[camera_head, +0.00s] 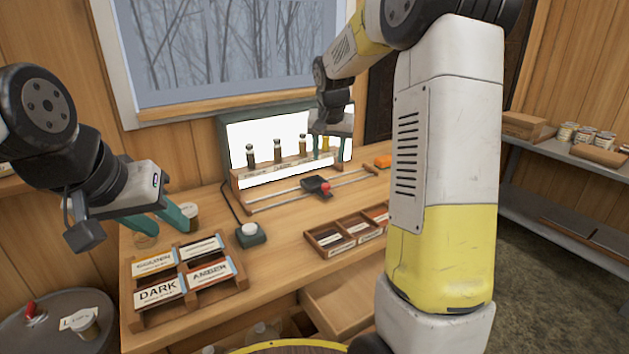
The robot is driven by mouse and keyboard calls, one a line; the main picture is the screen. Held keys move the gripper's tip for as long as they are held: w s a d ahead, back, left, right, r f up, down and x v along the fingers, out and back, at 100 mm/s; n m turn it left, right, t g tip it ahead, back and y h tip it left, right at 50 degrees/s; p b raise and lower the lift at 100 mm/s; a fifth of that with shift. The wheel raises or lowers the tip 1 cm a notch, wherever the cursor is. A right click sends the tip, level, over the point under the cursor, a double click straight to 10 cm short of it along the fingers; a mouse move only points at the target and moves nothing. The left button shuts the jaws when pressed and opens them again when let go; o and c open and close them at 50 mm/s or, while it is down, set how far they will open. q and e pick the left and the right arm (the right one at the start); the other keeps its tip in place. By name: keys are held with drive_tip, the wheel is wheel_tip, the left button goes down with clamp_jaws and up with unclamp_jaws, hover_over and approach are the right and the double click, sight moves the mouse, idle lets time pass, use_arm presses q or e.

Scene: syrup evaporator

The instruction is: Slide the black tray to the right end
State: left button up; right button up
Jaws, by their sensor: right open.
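The black tray (314,184) is a small dark slider with a red knob (325,188). It sits around the middle of a pair of metal rails (282,197) on the wooden bench, with rail free on both sides. My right gripper (328,148) is behind and above the tray, close in front of the lit bottle rack. Its teal fingers are apart and the tray is not between them. My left gripper (160,222) hangs over the bench's left end, far from the tray. Its teal fingers look spread, with no object clearly held.
A bottle rack (285,166) stands behind the rails. A black box with a white button (249,236), a sectioned wooden box (335,246) and a label rack (190,285) stand in front. My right arm hides the bench's right part.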

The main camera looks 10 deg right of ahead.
drive_tip(key=m+h, duration=0.1)
approach(326, 185)
drive_tip(key=x, duration=0.8)
drive_tip(key=shift+w+f, duration=0.2)
drive_tip(key=shift+f, duration=0.05)
clamp_jaws()
drive_tip(key=shift+d, duration=0.1)
idle(0.8)
